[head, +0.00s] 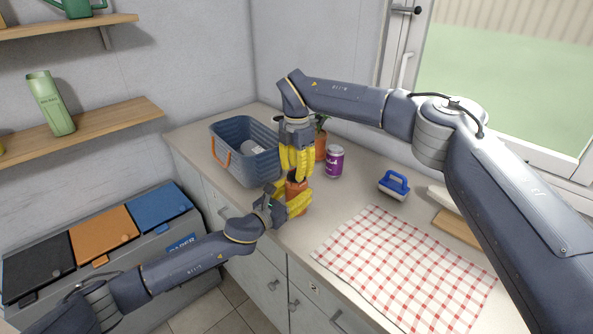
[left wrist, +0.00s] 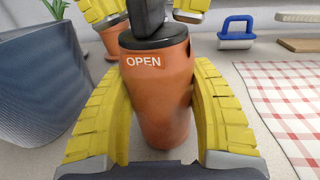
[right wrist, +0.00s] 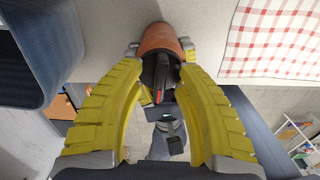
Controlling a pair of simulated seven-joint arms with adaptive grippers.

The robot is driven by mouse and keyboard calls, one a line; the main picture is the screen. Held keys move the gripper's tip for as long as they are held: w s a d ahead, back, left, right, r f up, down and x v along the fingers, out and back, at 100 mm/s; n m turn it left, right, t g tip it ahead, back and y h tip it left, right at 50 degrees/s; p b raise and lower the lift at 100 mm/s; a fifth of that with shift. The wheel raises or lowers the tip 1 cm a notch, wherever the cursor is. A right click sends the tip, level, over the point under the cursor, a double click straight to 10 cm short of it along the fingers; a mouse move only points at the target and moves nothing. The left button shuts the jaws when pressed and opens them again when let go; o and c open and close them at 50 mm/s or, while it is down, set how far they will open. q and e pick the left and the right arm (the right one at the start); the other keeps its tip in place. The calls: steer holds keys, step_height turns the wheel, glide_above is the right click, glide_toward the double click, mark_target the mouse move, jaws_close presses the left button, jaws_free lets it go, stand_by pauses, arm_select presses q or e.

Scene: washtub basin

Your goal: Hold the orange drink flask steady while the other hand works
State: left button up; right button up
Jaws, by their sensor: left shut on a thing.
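The orange flask (head: 295,192) stands upright near the counter's front edge. In the left wrist view the flask (left wrist: 158,95) has a black lid (left wrist: 152,38) with a raised black part and an "OPEN" label. My left gripper (head: 288,204) is shut on the flask, one yellow finger on each side of its body. My right gripper (head: 297,175) points down from above, its fingers apart on either side of the lid's raised part. In the right wrist view the flask (right wrist: 158,38) shows between the right fingertips; whether they touch the lid is unclear.
A blue-grey basket (head: 243,165) stands left of the flask. A purple can (head: 335,162) and a potted plant (head: 320,145) stand behind it. Coloured bins (head: 103,232) stand below left.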

steer(key=shift+f, duration=0.25)
jaws_close()
